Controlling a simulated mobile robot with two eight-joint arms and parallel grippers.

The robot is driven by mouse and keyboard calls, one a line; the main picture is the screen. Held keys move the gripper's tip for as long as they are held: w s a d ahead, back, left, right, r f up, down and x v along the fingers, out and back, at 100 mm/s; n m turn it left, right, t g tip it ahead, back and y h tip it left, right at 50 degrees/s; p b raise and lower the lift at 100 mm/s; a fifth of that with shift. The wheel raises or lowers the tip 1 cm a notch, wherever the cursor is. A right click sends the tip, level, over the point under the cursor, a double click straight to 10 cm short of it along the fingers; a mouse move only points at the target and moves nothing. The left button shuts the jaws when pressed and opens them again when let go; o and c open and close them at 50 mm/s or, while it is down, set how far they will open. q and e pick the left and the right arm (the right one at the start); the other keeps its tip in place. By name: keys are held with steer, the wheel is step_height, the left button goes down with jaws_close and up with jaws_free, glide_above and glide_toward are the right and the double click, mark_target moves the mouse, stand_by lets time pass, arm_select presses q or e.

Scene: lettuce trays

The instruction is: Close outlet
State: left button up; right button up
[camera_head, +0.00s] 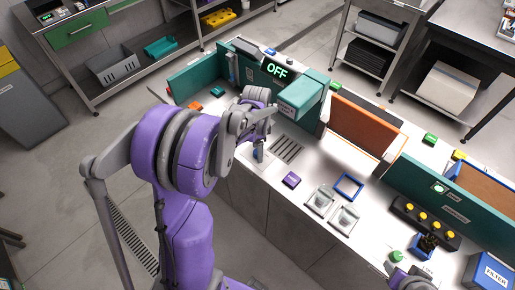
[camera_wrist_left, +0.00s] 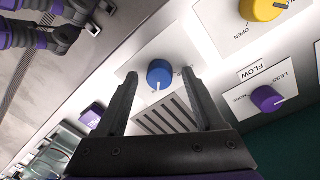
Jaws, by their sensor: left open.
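In the left wrist view a blue knob (camera_wrist_left: 159,74) with a white pointer line sits on a white plate (camera_wrist_left: 140,57) beside a slotted grate (camera_wrist_left: 165,115). No outlet label is readable on it. My left gripper (camera_wrist_left: 158,79) is open, with one black finger on each side of the blue knob. I cannot tell whether the fingers touch it. In the head view my left gripper (camera_head: 258,143) is over the bench, left of the grate (camera_head: 286,149), mostly hidden by its own arm. A grey part at the bottom right edge may belong to my right arm; its jaws are not clear.
A yellow knob (camera_wrist_left: 262,8) marked OPEN and a purple FLOW knob (camera_wrist_left: 266,98) are nearby. A display (camera_head: 277,70) reads OFF. A teal box (camera_head: 302,97), an orange panel (camera_head: 362,130), a purple block (camera_head: 291,180) and clear containers (camera_head: 344,219) stand along the bench.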

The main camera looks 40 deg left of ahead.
arm_select(q)
steer(key=shift+c, duration=0.3)
jaws_close()
arm_select(e)
steer(key=shift+f, duration=0.2)
arm_select(q)
steer(key=n+b, duration=0.1)
steer(key=n, duration=0.2)
steer(key=shift+s+f+n+b, duration=0.1)
steer(key=shift+n+b, duration=0.25)
steer(key=shift+n, duration=0.05)
steer(key=n+b, duration=0.1)
steer(key=n, duration=0.3)
steer(key=shift+n, duration=0.3)
steer(key=n+b, duration=0.1)
steer(key=n, duration=0.3)
steer(key=shift+t, duration=0.3)
steer(key=shift+d+n+b, duration=0.1)
steer(key=shift+n+b, duration=0.65)
steer(key=shift+n, duration=2.05)
arm_select(e)
step_height(320, 180, down, 7)
steer(key=s, duration=0.2)
steer(key=shift+s+g, duration=0.25)
steer(key=shift+g, duration=0.05)
steer(key=shift+r, duration=0.1)
